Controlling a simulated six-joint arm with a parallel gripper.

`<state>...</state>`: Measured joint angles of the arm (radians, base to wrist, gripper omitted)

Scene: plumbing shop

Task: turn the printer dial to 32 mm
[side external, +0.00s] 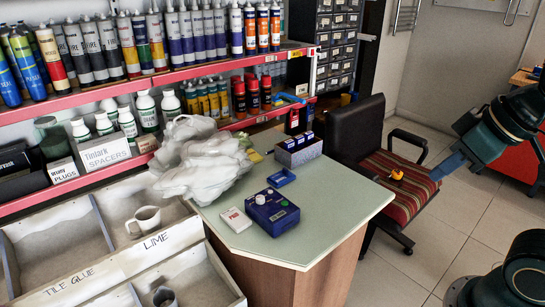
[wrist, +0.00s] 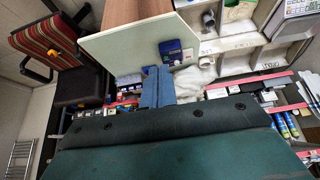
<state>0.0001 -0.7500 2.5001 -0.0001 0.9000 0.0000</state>
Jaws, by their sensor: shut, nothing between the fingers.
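The printer, a small dark blue box (side external: 272,212), sits on the pale green counter top (side external: 330,215), near its front. Its top carries small round knobs, one pale (side external: 260,199) and one greenish; any scale or setting is too small to read. In the wrist view the blue box (wrist: 171,49) is at the counter's edge, beyond my fingertips. My gripper (side external: 438,174) has blue fingers and is shut and empty, well to the right of the counter, near the chair. Its fingers also show in the wrist view (wrist: 157,72).
A small white box (side external: 235,220) lies left of the printer. A crumpled white bag (side external: 203,160), a blue tray (side external: 281,178) and a grey box (side external: 298,151) are behind on the counter. A striped chair (side external: 395,180) stands between my gripper and the counter.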

